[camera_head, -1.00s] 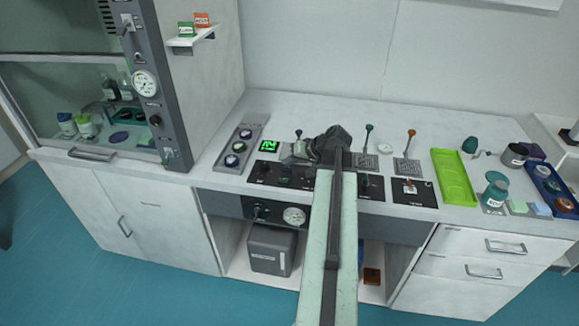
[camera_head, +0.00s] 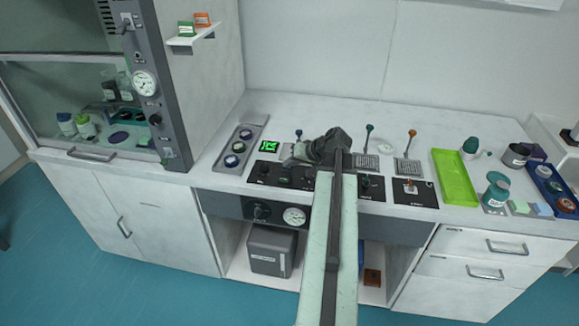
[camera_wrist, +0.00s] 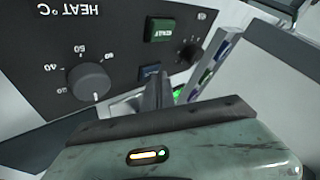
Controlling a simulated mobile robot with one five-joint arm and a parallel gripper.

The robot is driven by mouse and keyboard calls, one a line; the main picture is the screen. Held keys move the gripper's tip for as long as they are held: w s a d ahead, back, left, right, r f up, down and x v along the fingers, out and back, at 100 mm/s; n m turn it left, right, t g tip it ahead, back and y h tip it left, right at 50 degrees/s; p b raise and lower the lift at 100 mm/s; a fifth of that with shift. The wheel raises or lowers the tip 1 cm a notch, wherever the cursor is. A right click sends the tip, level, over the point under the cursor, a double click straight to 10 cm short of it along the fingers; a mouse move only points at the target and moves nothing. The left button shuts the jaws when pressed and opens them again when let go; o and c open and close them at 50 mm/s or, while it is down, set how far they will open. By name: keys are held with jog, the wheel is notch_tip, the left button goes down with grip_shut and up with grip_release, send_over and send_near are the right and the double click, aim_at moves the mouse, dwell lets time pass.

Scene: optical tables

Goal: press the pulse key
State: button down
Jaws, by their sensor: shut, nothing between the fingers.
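In the wrist view a black control panel (camera_wrist: 50,45) appears upside down. I cannot read with certainty which key is the pulse key. My gripper (camera_wrist: 162,78) is shut and empty, its fingertips close beside the blue key; I cannot tell whether they touch it.
A grey dial knob (camera_wrist: 89,82) marked HEAT °C and a smaller black knob (camera_wrist: 188,53) flank the keys. A lime tray (camera_head: 455,178) lies farther right.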

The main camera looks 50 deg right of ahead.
aim_at(289, 169)
jog(key=shift+r, duration=0.1)
jog(key=shift+r+p, duration=0.75)
jog(key=shift+p, duration=0.05)
notch_tip(289, 169, up, 5)
jog(key=p, duration=0.5)
dwell(0.4)
jog(key=shift+a, duration=0.1)
